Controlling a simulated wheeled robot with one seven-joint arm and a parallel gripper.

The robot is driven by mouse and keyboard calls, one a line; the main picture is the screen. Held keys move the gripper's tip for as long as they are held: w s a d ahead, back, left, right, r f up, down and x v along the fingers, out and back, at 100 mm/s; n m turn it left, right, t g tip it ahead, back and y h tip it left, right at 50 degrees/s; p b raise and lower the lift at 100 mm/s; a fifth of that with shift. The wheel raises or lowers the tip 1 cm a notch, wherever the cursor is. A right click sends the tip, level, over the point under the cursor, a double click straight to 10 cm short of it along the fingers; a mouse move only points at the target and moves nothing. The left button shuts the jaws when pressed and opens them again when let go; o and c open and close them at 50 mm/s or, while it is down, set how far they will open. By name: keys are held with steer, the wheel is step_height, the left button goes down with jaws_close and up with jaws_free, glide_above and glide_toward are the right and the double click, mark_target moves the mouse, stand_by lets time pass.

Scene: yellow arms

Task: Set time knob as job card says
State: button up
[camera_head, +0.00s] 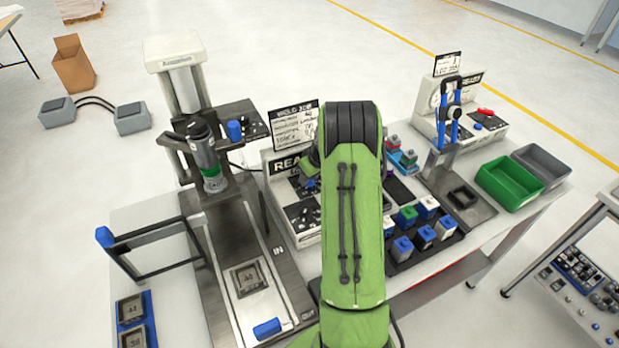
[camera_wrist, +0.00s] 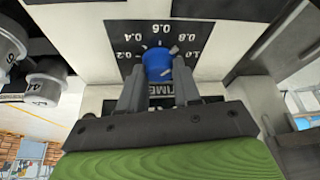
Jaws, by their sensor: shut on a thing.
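The blue time knob (camera_wrist: 157,64) sits on a black dial panel marked TIME, with figures from 0.2 to 1.0 appearing upside down in the wrist view. A pale mark at the knob's edge points up and right, roughly toward 0.8; I cannot read it exactly. My gripper (camera_wrist: 160,84) is shut on the knob, one finger on each side.
A press (camera_head: 190,110) stands to the left. Blocks with coloured tops (camera_head: 424,237) lie in a rack to the right of my arm. Green (camera_head: 510,183) and grey (camera_head: 541,165) bins stand at the right end.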

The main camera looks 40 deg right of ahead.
stand_by(0.3)
steer(key=o, duration=1.1)
steer(key=shift+c, duration=0.2)
steer(key=shift+r, duration=0.1)
steer(key=v, duration=1.5)
steer(key=shift+r+p, duration=0.3)
steer(key=shift+d, duration=0.1)
